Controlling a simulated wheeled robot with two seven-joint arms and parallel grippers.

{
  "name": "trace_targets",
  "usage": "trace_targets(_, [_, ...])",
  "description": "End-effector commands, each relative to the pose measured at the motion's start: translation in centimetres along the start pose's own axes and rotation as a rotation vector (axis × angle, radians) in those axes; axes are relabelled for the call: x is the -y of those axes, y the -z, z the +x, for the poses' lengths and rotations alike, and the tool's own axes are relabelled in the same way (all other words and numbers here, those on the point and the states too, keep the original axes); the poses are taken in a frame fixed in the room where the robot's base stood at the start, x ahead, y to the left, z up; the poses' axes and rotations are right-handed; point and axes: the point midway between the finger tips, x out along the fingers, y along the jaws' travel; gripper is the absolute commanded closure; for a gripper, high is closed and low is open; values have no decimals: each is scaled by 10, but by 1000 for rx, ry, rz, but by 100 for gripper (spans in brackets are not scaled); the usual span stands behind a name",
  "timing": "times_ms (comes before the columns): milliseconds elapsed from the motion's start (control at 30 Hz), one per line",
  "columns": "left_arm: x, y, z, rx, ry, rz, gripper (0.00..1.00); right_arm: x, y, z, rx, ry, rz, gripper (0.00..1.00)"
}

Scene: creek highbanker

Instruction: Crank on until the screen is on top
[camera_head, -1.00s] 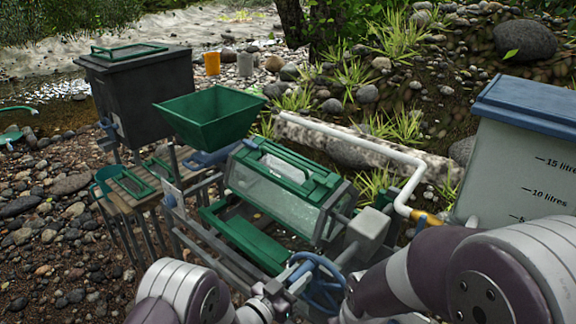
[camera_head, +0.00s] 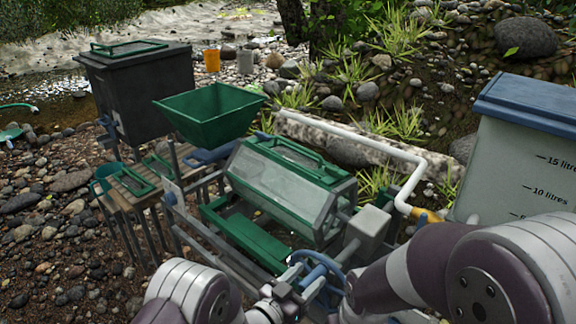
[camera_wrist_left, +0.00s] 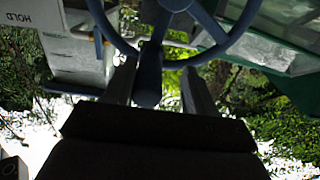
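The drum (camera_head: 283,192) has a green frame and pale see-through panels and lies tilted in its stand. A green bar handle (camera_head: 293,158) is at its upper side, and a broad pale panel faces front. I cannot tell for certain which face is the screen. The blue crank wheel (camera_head: 322,272) is at the drum's near end; its rim also shows in the left wrist view (camera_wrist_left: 226,47). My left gripper (camera_wrist_left: 158,82) has its fingers either side of the wheel's blue knob (camera_wrist_left: 148,88), with a gap showing at the right finger. My right gripper is not visible.
A green hopper (camera_head: 210,110) stands behind the drum's far end, and a dark lidded box (camera_head: 135,90) stands beyond it. A blue-lidded water tank (camera_head: 525,150) is at right, with a white pipe (camera_head: 350,138) behind the drum. Pebbly ground lies at left.

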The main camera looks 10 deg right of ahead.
Motion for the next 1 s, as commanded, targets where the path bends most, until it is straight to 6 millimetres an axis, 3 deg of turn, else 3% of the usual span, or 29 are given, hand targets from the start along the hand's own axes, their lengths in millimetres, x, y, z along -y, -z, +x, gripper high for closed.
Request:
trace_targets(133, [0, 1, -13, 3, 1, 0, 45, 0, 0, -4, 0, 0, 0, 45])
trace_targets(500, [0, 0, -81, 3, 1, 0, 45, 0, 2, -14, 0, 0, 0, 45])
trace_targets(867, [0, -1, -90, 3, -1, -1, 45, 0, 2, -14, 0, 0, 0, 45])
trace_targets(967, [0, -20, -92, 97, 4, -3, 45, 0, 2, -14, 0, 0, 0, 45])
trace_targets(1000, [1, -40, -97, 194, 16, -10, 45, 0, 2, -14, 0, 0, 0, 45])
